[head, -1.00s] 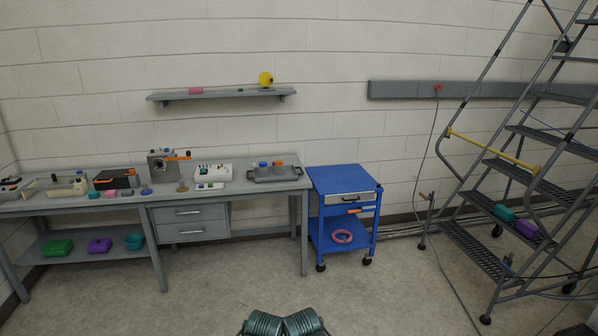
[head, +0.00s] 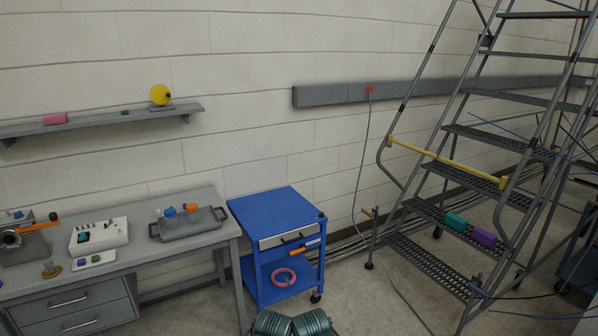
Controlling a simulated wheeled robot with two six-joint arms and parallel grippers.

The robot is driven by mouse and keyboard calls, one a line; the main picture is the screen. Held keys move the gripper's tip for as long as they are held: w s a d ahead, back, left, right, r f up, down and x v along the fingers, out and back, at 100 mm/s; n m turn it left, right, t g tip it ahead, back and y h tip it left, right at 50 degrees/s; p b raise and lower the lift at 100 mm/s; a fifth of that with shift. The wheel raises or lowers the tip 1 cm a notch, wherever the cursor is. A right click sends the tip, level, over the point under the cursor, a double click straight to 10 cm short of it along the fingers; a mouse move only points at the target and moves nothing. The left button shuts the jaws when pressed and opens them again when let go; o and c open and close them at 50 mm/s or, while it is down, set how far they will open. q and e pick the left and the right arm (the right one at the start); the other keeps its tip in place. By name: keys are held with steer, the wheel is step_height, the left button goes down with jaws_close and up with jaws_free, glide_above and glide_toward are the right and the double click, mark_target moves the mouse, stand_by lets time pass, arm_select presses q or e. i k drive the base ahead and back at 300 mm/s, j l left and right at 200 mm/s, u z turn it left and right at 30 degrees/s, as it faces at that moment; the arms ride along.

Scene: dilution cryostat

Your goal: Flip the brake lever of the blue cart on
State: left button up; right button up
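The blue cart (head: 275,214) stands on the floor at the right end of the grey workbench, with a grey drawer front and a lower shelf. An orange lever (head: 306,247) sticks out on its front right, below the drawer; it looks roughly level, and I cannot tell its setting. A pink ring (head: 284,277) lies on the cart's lower shelf. Two ribbed teal parts at the bottom middle, in front of the cart, seem to be my own. Neither of my grippers shows in the head view.
The grey workbench (head: 150,259) is on the left, with a tray (head: 188,230) near its right end. A rolling stair ladder (head: 425,265) with a yellow bar (head: 445,162) stands on the right. A cable hangs from the wall duct (head: 330,94) to the floor. Some floor between cart and ladder is clear.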

mark_target(301, 249)
steer(key=i+z, duration=0.2)
steer(key=i, duration=0.25)
steer(key=i+j+z, duration=0.2)
steer(key=i, duration=0.3)
steer(key=i+j+z, duration=0.2)
steer(key=i, duration=0.25)
steer(key=i+j+z, duration=0.2)
steer(key=i, duration=0.25)
